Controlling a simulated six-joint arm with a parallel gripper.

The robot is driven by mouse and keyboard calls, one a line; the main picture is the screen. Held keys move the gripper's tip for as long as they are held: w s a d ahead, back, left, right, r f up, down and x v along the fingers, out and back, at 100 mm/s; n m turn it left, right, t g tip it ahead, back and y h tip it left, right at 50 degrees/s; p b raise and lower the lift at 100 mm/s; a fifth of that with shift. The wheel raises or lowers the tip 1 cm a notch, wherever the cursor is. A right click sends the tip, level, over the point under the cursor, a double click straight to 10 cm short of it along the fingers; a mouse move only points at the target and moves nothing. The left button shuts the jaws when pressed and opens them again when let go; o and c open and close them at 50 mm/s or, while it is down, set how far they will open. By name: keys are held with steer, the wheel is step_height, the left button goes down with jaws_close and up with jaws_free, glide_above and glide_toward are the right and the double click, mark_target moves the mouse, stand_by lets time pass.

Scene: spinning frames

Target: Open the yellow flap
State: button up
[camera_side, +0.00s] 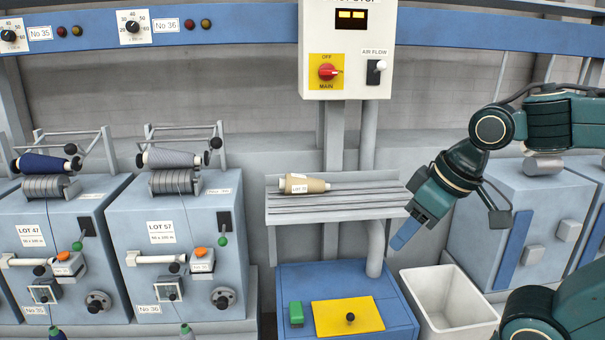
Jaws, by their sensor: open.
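A green block (296,313) is on the blue box left of the flap. A grey shelf (340,205) with a tan yarn cone (305,185) hangs above. A grey pipe (376,250) rises behind the flap. A white bin (447,300) stands right of the box.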

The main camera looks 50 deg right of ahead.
steer(key=w+d+f+g, duration=0.2)
steer(key=w+d+f, duration=0.2)
steer(key=w, duration=0.6)
steer(key=m+g, duration=0.2)
steer(key=g, duration=0.1)
glide_above(350, 314)
step_height(350, 314, down, 30)
steer(key=shift+d+f, duration=0.1)
steer(key=shift+f, duration=0.1)
steer(key=shift+f, duration=6.85)
steer(key=shift+c, duration=0.2)
